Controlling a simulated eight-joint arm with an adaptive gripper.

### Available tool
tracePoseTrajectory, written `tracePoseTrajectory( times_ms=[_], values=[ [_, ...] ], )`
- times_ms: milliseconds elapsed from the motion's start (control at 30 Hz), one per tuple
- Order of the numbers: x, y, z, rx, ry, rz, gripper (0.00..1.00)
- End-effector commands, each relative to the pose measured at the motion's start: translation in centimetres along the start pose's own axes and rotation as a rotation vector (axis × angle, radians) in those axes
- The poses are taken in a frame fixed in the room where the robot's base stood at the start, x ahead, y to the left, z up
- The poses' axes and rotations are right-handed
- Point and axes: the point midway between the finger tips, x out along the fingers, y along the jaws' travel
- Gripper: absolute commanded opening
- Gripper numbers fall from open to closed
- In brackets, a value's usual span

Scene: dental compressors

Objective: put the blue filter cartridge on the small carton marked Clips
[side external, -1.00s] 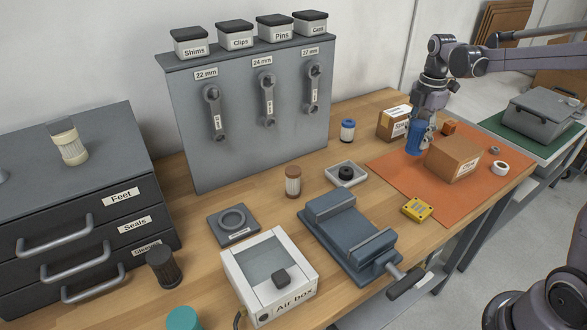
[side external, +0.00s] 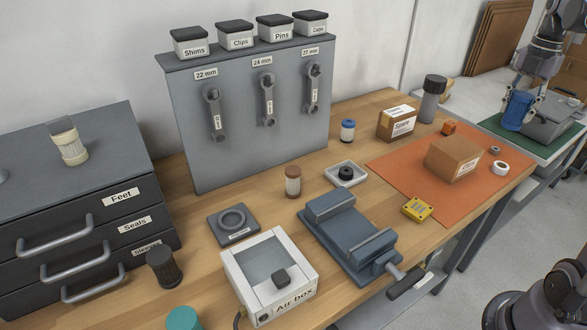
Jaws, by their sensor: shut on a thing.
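My gripper (side external: 521,97) is shut on the blue filter cartridge (side external: 516,114), a blue cylinder at the far right. It holds the cartridge roughly upright over or in front of the green-matted side bench, overlapping the grey case; the exact height is unclear. A brown carton (side external: 447,152) with a white label sits on the orange mat (side external: 396,165), left of my gripper. Its label may read Clips but is too small to be sure. A second labelled carton (side external: 391,124) stands behind the mat. A black-lidded bin marked Clips (side external: 236,38) stands on the grey cabinet.
The grey case (side external: 552,117) lies on the green mat (side external: 557,151). A dark grey cylinder (side external: 433,98) stands behind the orange mat. An orange block (side external: 449,128), a white tape roll (side external: 501,168) and a yellow part (side external: 417,209) lie around the carton. A vise (side external: 350,238) stands in front.

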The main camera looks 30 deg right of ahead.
Motion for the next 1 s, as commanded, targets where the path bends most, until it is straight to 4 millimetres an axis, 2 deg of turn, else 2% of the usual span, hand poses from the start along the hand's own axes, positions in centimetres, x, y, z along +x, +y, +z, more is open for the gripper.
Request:
tracePoseTrajectory(
  times_ms=[67, 167, 267, 700, 833, 1000],
  values=[
    [-0.6, -1.0, 0.7, -0.006, 0.000, 0.001, 0.09],
    [-0.6, -1.0, 0.8, -0.015, 0.000, 0.001, 0.09],
    [0.2, 0.2, 0.3, -0.021, 0.000, 0.001, 0.09],
    [5.2, 7.9, -2.8, -0.018, 0.000, 0.000, 0.09],
    [5.9, 9.0, -3.2, -0.016, 0.000, 0.000, 0.09],
    [7.0, 9.3, -3.3, -0.014, 0.000, 0.000, 0.09]
  ],
)
